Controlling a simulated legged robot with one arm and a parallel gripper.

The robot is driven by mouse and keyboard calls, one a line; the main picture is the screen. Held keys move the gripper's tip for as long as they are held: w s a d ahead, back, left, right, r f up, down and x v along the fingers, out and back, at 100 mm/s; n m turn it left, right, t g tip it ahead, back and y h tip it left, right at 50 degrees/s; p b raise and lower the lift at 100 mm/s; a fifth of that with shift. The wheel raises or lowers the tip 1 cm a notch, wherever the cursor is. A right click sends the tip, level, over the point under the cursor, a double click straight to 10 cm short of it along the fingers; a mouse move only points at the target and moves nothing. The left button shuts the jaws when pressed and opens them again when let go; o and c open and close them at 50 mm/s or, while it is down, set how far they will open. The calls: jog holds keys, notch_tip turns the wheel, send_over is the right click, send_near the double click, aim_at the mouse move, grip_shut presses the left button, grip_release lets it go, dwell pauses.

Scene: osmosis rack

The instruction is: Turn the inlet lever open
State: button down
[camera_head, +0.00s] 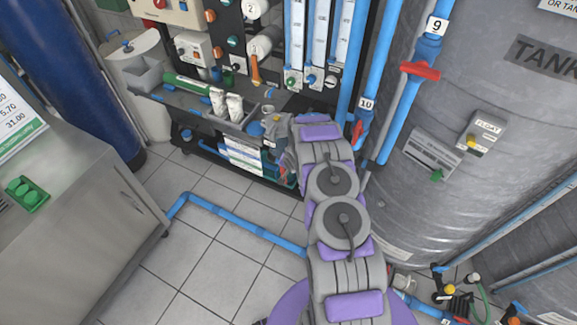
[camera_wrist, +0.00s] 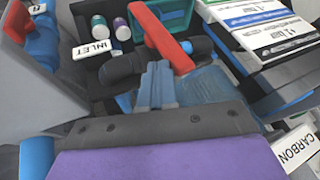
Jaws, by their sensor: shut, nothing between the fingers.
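The red inlet lever (camera_wrist: 158,36) shows in the wrist view, slanting from the upper left to the lower right. A white INLET label (camera_wrist: 92,50) stands to its left, above a dark pipe fitting (camera_wrist: 122,68).
A box with printed sides (camera_wrist: 262,25) is close at the right in the wrist view, near a CARBON label (camera_wrist: 296,148). In the head view, a blue floor pipe (camera_head: 235,221) crosses the tiles, a metal cabinet (camera_head: 75,235) stands left and a large tank (camera_head: 480,130) right.

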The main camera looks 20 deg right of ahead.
jog(key=shift+w+a+r+p, duration=0.2)
jog(key=shift+w+a+p, duration=0.15)
jog(key=shift+w, duration=0.05)
jog(key=shift+w+a+n+g+h, duration=0.15)
jog(key=shift+w+a+g+h, duration=0.15)
jog(key=shift+w+g+h, duration=0.25)
jog(key=shift+w+a+n+g+h, duration=0.2)
jog(key=shift+a+g+h, duration=0.15)
jog(key=shift+g, duration=0.3)
jog(key=shift+w+a, duration=0.1)
jog(key=shift+w, duration=0.1)
jog(key=shift+w+a, duration=0.35)
jog(key=shift+w, duration=0.15)
